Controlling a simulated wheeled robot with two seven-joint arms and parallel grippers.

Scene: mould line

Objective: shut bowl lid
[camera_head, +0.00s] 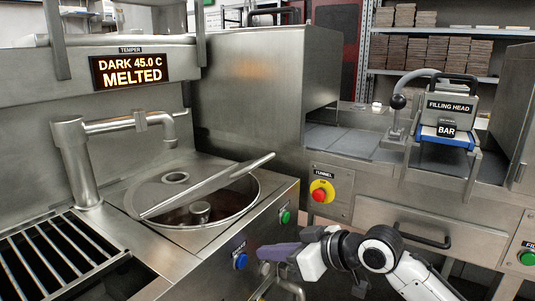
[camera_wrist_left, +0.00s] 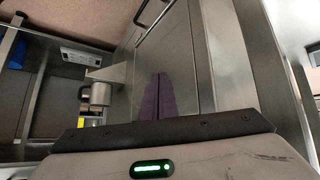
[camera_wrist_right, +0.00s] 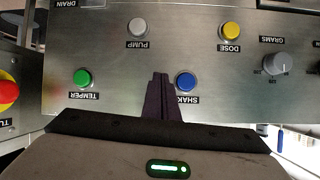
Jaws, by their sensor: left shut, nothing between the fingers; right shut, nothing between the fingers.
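The round metal bowl (camera_head: 250,204) is sunk in the steel counter at the left in the head view. Its inside is dark, with a metal hub (camera_head: 200,211) in it. The bowl lid (camera_head: 212,184) is a flat grey plate seen nearly edge-on, standing tilted up across the opening, so the bowl is partly uncovered. My right gripper (camera_head: 262,253) is shut and empty in front of the machine's front panel, below and right of the bowl. Its fingers (camera_wrist_right: 160,78) show by the blue SHAKE button (camera_wrist_right: 185,81). My left gripper (camera_wrist_left: 158,78) is shut and empty, facing plain metal panels.
A swan-neck spout (camera_head: 140,121) stands behind the bowl, with a slotted grate (camera_head: 55,255) to the left. The panel has a green button (camera_head: 286,216) and a blue button (camera_head: 240,261). The tunnel panel's red stop button (camera_head: 319,193) is to the right.

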